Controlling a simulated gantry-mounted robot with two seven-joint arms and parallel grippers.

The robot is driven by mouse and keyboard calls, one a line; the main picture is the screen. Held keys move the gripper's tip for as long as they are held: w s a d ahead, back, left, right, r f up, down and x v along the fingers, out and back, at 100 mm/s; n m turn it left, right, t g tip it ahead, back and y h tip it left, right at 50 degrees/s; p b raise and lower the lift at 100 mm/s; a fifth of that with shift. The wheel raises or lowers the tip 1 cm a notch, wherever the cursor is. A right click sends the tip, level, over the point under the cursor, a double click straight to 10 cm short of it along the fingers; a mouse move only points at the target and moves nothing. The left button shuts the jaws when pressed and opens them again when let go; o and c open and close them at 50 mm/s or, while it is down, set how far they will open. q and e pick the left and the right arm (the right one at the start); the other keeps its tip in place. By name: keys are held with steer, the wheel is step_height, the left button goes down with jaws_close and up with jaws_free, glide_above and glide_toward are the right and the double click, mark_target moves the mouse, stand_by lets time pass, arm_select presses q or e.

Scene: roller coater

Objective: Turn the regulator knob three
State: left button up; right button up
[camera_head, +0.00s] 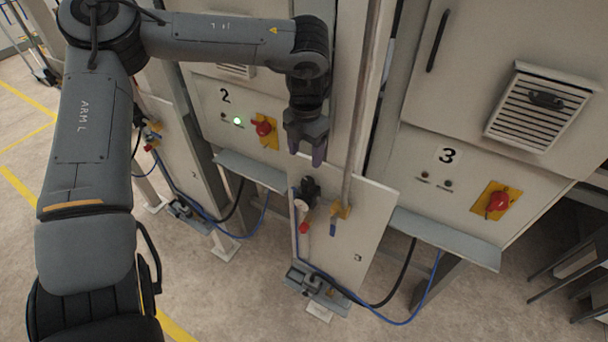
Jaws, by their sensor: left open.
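A pale panel (372,222) with a small "3" near its lower edge stands at the centre. On its left part is a black knob-like fitting (309,187), which looks like the regulator knob, with a pale body and a red end (304,227) below it. My left gripper (307,156) points down in front of the cabinets, just above the black knob in the picture. Its jaws are open and nothing shows between them. A gap to the knob seems to remain, but its depth is hard to judge. My right gripper is not in view.
A yellow fitting (341,210) with a blue lever sits right of the knob. Cabinet 3 (447,155) has a red switch (497,202); cabinet 2 has another (264,127) and a lit green lamp (238,121). A vertical pole, grey ledges and blue and black hoses surround the panel.

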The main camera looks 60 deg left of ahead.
mark_target(308, 181)
arm_select(q)
steer(key=f, duration=0.4)
steer(key=shift+w+f, duration=0.1)
steer(key=shift+w, duration=0.15)
step_height(308, 181, down, 5)
steer(key=shift+r+p, duration=0.15)
steer(key=shift+p, duration=0.5)
steer(key=shift+f, duration=0.8)
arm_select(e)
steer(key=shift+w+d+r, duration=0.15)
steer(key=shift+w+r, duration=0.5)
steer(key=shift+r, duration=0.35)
arm_select(q)
steer(key=c, duration=1.1)
steer(key=shift+o, duration=0.2)
